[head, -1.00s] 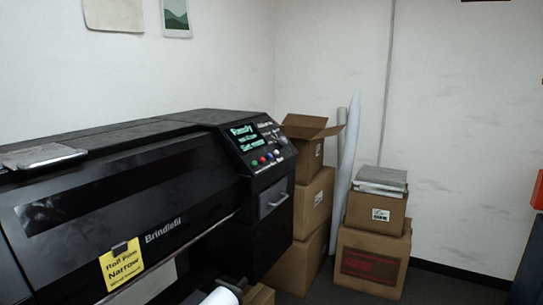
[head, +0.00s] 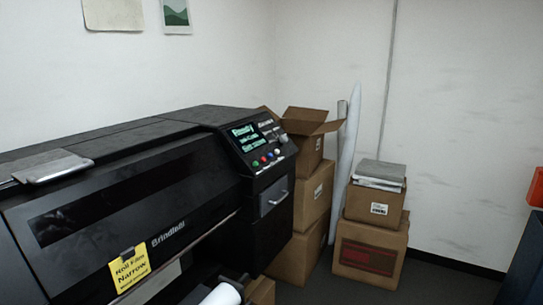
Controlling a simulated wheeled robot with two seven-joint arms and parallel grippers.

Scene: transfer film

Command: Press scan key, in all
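A large black printer (head: 120,190) marked "Brindlefil" fills the left of the head view. Its control panel (head: 262,147) is on the raised right end. A lit screen (head: 248,139) there shows "Ready" above smaller lines too small to read surely. Key labels are too small to read, so I cannot tell which is the scan key. A yellow tag (head: 130,268) on the printer's front reads "Roll Film Narrow". Neither gripper is in view.
Stacked cardboard boxes (head: 305,205) stand right of the printer, the top one open. White rolls (head: 347,150) lean on the wall. More boxes (head: 368,250) carry grey packets (head: 380,172). A white roll (head: 222,295) sits low by the printer. Dark floor (head: 445,280) shows at right.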

